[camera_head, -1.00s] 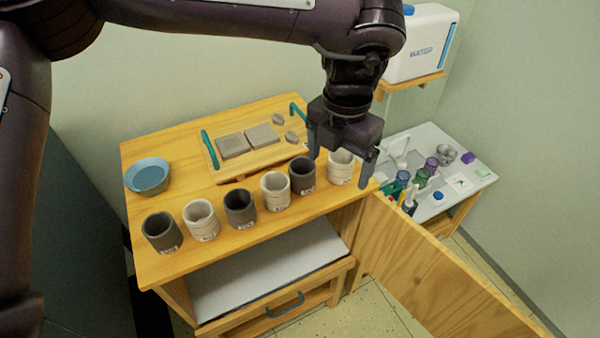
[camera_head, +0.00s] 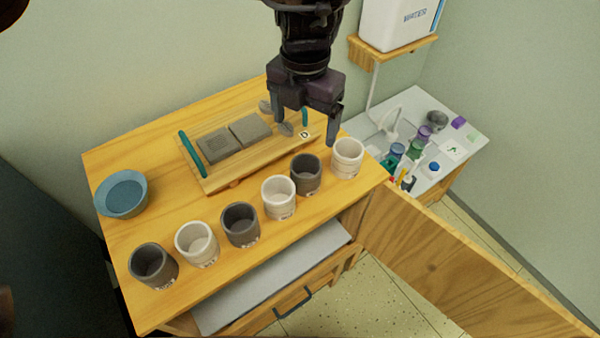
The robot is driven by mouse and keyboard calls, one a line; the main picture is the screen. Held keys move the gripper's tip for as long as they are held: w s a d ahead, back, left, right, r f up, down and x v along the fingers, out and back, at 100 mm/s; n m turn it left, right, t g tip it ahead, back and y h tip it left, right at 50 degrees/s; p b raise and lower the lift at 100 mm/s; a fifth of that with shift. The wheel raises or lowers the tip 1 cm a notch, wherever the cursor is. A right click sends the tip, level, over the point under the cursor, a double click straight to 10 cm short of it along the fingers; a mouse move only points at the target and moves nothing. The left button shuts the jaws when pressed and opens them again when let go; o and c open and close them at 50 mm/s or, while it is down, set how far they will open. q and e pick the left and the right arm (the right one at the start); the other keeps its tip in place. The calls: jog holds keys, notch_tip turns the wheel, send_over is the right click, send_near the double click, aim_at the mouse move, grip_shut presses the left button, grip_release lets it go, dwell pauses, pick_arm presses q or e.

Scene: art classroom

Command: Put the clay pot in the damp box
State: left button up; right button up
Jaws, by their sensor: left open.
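Several clay pots stand upright in a slanting row on the wooden cabinet top (camera_head: 190,295). They alternate dark and light: dark pot (camera_head: 153,265), light pot (camera_head: 197,243), dark pot (camera_head: 240,224), light pot (camera_head: 278,196), dark pot (camera_head: 306,173) and light pot (camera_head: 347,157). Small labels on their fronts are unreadable. My left gripper (camera_head: 305,124) is open and empty, fingers down, in front of the wooden tray's right end in the picture, up and left of the rightmost light pot. No damp box is clearly identifiable; the cabinet has an open compartment with a pale floor (camera_head: 275,277). My right gripper is out of view.
The wooden tray (camera_head: 215,180) with green handles holds grey clay slabs (camera_head: 250,129) and lumps. A blue bowl (camera_head: 121,194) stands at left. An open wooden door (camera_head: 450,262) juts out right. A white side table (camera_head: 408,112) holds jars and tools; a water container (camera_head: 398,22) sits above.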

pick_arm(q)
notch_tip(320, 180, down, 3)
jog(key=s+b, duration=0.1)
jog(key=b, duration=0.7)
send_near(306, 175)
jog(key=s, duration=0.2)
jog(key=shift+s+f+p, duration=0.25)
jog(key=shift+f+p, duration=0.05)
jog(key=shift+f, duration=0.2)
jog(key=f+p, duration=0.1)
jog(key=f, duration=0.1)
jog(key=f+p, duration=0.1)
jog(key=f, duration=0.2)
jog(key=shift+w+f, duration=0.2)
jog(key=shift+f, duration=0.45)
jog(key=shift+c, duration=0.2)
jog(key=c, duration=1.1)
jog(key=shift+r, duration=0.1)
jog(key=shift+c, duration=0.2)
